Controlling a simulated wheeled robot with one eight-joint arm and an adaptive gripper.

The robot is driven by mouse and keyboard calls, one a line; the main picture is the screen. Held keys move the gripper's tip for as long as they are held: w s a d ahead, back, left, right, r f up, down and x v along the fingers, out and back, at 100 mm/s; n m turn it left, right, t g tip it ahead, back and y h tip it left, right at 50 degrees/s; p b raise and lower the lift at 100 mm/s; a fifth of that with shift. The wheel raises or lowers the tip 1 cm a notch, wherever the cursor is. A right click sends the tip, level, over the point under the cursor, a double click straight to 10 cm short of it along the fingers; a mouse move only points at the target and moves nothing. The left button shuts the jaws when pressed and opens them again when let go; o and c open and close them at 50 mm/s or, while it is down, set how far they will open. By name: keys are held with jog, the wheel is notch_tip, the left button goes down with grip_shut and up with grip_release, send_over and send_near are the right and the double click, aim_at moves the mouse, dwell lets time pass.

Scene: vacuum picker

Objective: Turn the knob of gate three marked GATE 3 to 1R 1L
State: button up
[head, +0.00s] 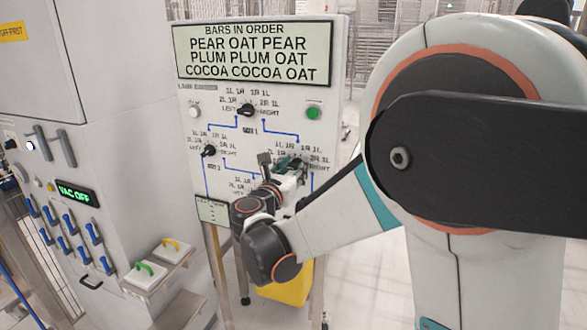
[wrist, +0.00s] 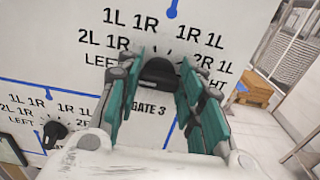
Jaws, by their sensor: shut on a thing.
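The GATE 3 knob (wrist: 158,73) is black and sits on the white panel (wrist: 45,40), above its printed "GATE 3" label. Labels around it read LEFT, 2L 1R, 1L 1R, 1R 1L and RIGHT, with one more partly hidden by a finger. My gripper (wrist: 161,62) has its green-padded fingers on both sides of the knob and is shut on it. I cannot tell which label the knob points to. In the head view my gripper (head: 289,164) is at the panel's right side and mostly covers this knob.
Other black knobs stand at the panel's top (head: 247,109) and left (head: 208,150); another shows lower left in the wrist view (wrist: 53,133). A green button (head: 313,113) is at upper right. A display (head: 254,52) lists bars. A grey cabinet (head: 110,120) stands left, its sign reading VAC OFF.

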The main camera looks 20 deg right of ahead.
jog(key=shift+m, duration=0.3)
jog(key=m, duration=1.4)
jog(key=f+m, duration=0.1)
jog(key=m, duration=0.5)
jog(key=shift+s+d+m+b, duration=0.2)
jog(key=shift+d+m+b, duration=0.05)
jog(key=shift+m+b, duration=0.15)
jog(key=o, duration=1.1)
jog(key=shift+c, duration=0.2)
jog(key=shift+a, duration=0.1)
